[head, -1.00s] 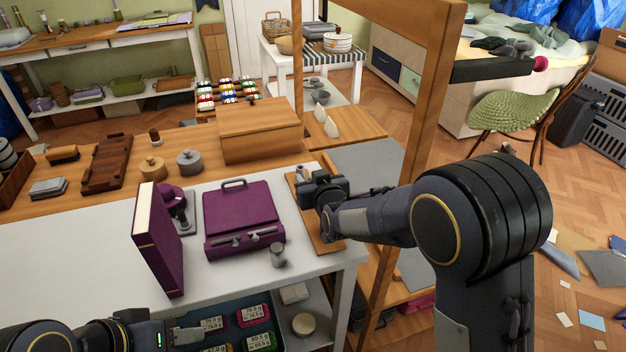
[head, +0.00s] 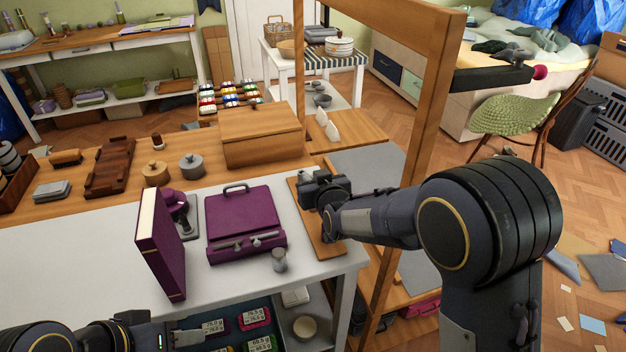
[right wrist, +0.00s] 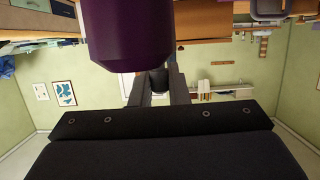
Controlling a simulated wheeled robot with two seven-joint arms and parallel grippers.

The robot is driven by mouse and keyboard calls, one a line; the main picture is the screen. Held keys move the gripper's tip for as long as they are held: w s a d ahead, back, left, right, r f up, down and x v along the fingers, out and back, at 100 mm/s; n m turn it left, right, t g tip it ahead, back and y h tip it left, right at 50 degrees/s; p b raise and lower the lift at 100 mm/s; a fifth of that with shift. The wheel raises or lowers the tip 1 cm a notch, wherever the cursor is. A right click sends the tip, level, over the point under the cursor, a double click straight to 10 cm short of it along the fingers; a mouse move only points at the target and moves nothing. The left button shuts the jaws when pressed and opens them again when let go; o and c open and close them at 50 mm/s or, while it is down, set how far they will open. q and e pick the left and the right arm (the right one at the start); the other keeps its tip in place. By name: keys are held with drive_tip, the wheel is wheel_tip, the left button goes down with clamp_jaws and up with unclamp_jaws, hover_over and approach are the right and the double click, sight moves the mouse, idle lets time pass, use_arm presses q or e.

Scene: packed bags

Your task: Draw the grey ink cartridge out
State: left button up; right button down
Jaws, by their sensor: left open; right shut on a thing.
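Labelled ink cartridges lie in the dark open drawer under the worktop: a pink-red one (head: 255,317), a green one (head: 260,344) and others partly covered. My right gripper (head: 322,190) is above the wooden board on the right. In the right wrist view its fingers (right wrist: 158,88) are shut on a small dark thing (right wrist: 158,79), with a large purple rounded thing (right wrist: 128,40) close by.
A purple case (head: 243,207) and a standing purple book (head: 160,245) are on the white worktop. A small grey cylinder (head: 279,261) stands in front of the case. A wooden frame post (head: 425,130) rises beside my right arm. The worktop's left part is clear.

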drive_tip(key=shift+r+p, duration=1.45)
drive_tip(key=shift+r, duration=1.05)
